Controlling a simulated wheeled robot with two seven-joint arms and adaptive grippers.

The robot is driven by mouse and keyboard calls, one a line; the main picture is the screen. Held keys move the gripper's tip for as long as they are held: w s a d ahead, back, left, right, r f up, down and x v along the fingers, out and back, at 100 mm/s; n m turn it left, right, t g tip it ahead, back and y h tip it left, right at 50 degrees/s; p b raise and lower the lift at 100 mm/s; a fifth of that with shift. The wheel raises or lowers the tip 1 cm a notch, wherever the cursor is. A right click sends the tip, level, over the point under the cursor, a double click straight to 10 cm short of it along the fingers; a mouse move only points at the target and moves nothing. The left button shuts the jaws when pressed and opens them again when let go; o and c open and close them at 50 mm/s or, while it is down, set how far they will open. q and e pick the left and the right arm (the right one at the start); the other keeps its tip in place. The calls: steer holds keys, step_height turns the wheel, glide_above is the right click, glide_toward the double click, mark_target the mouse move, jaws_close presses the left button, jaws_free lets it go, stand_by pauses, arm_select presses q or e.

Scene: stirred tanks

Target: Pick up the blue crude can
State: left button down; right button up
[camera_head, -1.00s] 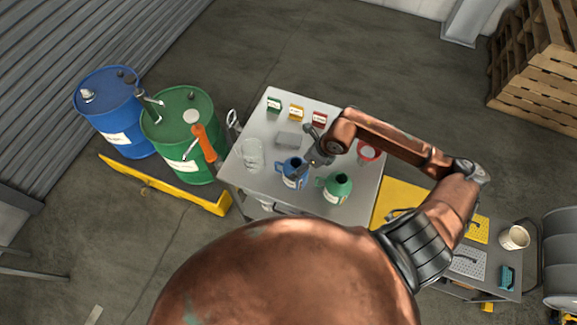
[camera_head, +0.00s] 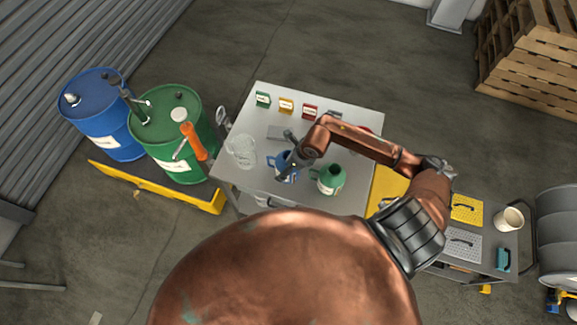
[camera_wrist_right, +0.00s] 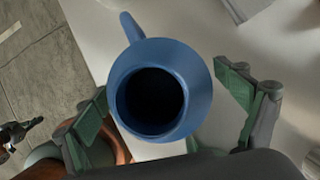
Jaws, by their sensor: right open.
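The blue can (camera_head: 279,163) stands upright on the grey table, left of a green can (camera_head: 330,179). In the right wrist view the blue can (camera_wrist_right: 186,62) shows from above, with its dark round mouth and its handle toward the top left. My right gripper (camera_head: 290,168) is at the blue can and partly covers it. In the wrist view its two green-padded fingers (camera_wrist_right: 168,108) are open, one on each side of the can, with a visible gap at the right finger. My left gripper is not in view.
A clear glass vessel (camera_head: 241,151) stands left of the blue can. Small labelled boxes (camera_head: 286,106) line the table's back edge. Green (camera_head: 172,140) and blue drums (camera_head: 98,117) stand left of the table. A yellow-topped cart (camera_head: 388,188) adjoins on the right.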

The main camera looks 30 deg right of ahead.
steer(key=shift+c, duration=0.3)
steer(key=shift+r, duration=0.1)
steer(key=c, duration=2)
